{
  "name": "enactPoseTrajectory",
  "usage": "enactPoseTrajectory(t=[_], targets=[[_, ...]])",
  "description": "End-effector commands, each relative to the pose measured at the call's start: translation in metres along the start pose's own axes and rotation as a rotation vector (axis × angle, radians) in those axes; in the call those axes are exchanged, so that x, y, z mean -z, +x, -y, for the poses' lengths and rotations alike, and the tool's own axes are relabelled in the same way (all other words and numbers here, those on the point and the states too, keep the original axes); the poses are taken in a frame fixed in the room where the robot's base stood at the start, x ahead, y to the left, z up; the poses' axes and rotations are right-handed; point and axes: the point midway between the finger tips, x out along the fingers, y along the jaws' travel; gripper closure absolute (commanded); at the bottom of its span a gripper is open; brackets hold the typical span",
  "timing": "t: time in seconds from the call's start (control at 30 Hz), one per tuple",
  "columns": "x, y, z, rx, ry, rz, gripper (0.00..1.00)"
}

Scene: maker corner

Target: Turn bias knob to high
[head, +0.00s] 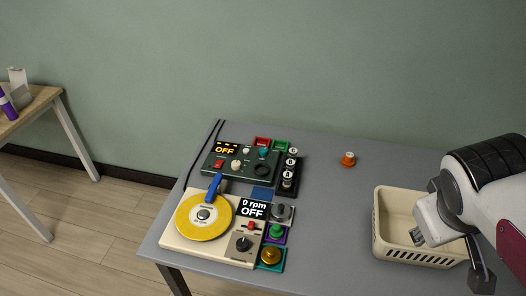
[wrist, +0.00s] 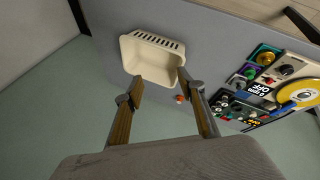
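A dark green control box (head: 228,178) with a lit "OFF" display (head: 225,150) stands at the back left of the table. It has a red switch (head: 218,164), a small white knob (head: 236,165) and a large black dial (head: 262,170). In front is a cream machine (head: 190,237) with a yellow disc (head: 190,222), a "0 rpm OFF" display (head: 254,208) and a black knob (head: 243,244). I cannot read which knob is labelled bias. My gripper is open and empty; its fingers (wrist: 158,80) show in the wrist view. It is above the basket, far right of both devices.
A cream basket (head: 384,222) stands at the right under my arm. An orange part (head: 348,159) lies at the back. Coloured trays with knobs and a black rack (head: 285,188) of knobs stand beside the devices. The grey table (head: 330,230) is clear between them and the basket.

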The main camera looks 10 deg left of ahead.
Motion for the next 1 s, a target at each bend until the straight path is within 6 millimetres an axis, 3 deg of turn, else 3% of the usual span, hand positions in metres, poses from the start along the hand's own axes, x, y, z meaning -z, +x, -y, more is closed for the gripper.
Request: enactPoseTrajectory(t=[0.5, 1.0], targets=[[0.090, 0.043, -0.036, -0.190, -0.457, 0.062, 0.61], [0.196, 0.093, -0.031, -0.370, -0.918, 0.088, 0.61]])
